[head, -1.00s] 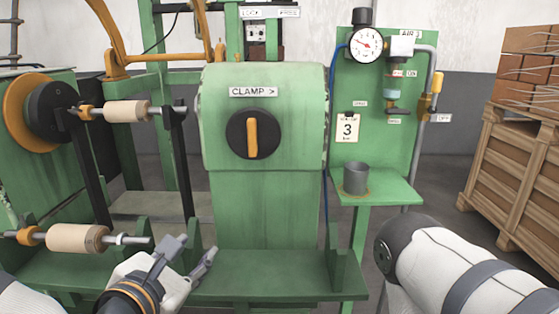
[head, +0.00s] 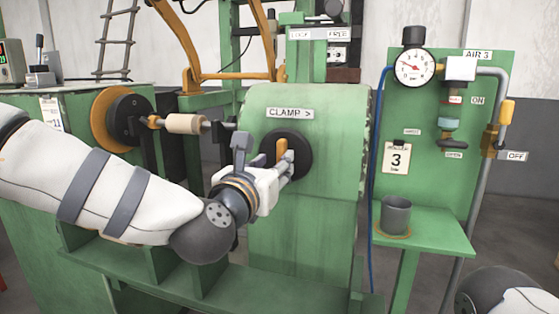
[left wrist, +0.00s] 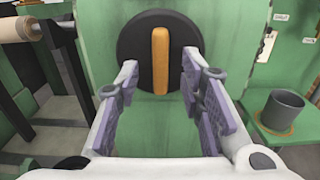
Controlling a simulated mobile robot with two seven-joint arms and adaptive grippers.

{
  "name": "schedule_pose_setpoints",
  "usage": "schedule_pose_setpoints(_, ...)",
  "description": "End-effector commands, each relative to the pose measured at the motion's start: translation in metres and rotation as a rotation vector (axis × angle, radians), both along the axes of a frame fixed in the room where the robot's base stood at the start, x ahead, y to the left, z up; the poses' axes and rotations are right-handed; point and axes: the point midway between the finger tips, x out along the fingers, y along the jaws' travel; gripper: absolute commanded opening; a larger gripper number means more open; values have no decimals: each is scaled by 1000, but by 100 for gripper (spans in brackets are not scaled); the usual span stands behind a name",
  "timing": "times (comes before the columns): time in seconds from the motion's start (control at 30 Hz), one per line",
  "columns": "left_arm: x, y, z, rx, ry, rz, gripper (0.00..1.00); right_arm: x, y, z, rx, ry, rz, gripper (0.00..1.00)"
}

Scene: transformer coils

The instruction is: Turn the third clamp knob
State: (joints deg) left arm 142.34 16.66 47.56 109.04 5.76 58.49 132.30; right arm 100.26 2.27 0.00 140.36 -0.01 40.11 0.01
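The clamp knob is a black disc (head: 302,153) with an upright orange handle bar (head: 281,149), on the green housing under a "CLAMP >" label (head: 290,112). My left gripper (head: 285,165) is at the knob, coming in from the left, and partly covers it. In the left wrist view, the orange bar (left wrist: 160,60) stands vertical between the two spread fingertips (left wrist: 159,80). A gap shows on each side of the bar, and the fingers look empty. My right gripper is out of view; only part of my right arm shows at lower right.
Right of the housing is a green panel with a gauge (head: 414,68), an orange-handled air valve (head: 505,113) and a tag reading 3 (head: 396,158). A grey cup (head: 395,215) stands on its shelf. A wooden spool (head: 185,123) is left of the knob.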

Motion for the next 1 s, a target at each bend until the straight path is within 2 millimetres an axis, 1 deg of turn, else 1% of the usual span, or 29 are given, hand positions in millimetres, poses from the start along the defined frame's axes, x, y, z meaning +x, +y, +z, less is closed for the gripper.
schedule_pose_setpoints(0.03, 10, -4, -2, 3, 1, 0, 35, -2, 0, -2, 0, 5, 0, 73)
schedule_pose_setpoints(0.1, 21, -7, -2, 1, 2, 0, 35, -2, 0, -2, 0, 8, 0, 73)
schedule_pose_setpoints(0.2, 31, -10, -2, 2, 2, 1, 35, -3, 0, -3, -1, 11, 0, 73)
schedule_pose_setpoints(0.3, 34, -11, -1, 1, 1, 0, 35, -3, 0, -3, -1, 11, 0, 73)
schedule_pose_setpoints(0.5, 34, -11, 0, 1, 1, 0, 35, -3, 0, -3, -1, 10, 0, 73)
schedule_pose_setpoints(0.57, 34, -11, 0, 1, 1, 0, 21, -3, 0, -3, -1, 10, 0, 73)
schedule_pose_setpoints(0.6, 34, -11, 0, 1, 1, 0, 12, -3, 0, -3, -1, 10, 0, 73)
schedule_pose_setpoints(0.67, 34, -11, 0, 1, 1, 0, 0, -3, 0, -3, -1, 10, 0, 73)
schedule_pose_setpoints(1.0, 34, -11, 0, 20, -6, 0, 0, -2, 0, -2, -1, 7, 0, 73)
